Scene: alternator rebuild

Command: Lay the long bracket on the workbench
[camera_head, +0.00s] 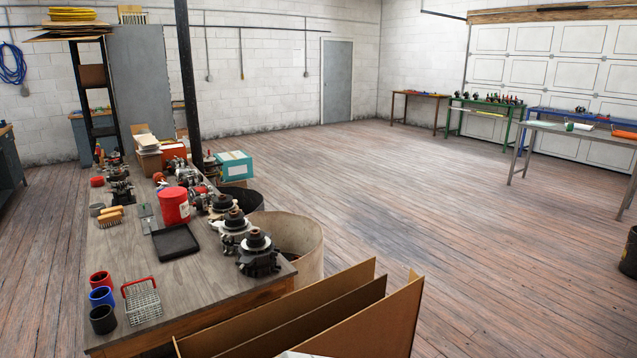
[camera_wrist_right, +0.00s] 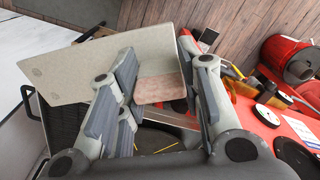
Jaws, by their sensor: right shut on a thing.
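The long bracket (camera_wrist_right: 95,68) is a flat, beige-grey angled plate in the right wrist view. It reaches from between my right gripper's fingers toward the upper left. My right gripper (camera_wrist_right: 160,75) is shut on it, and the near finger hides part of it. The bracket does not show in the head view. A wooden workbench (camera_head: 190,287) stands at the left of the head view, with its near end clear in places. My left gripper is in neither view.
On the bench are several alternators (camera_head: 258,252), a black tray (camera_head: 175,242), a red canister (camera_head: 173,207), coloured cups (camera_head: 102,297) and a wire basket (camera_head: 142,302). Cardboard panels (camera_head: 375,325) stand beside its near end. Below the gripper lies a red surface (camera_wrist_right: 243,110) with dark parts.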

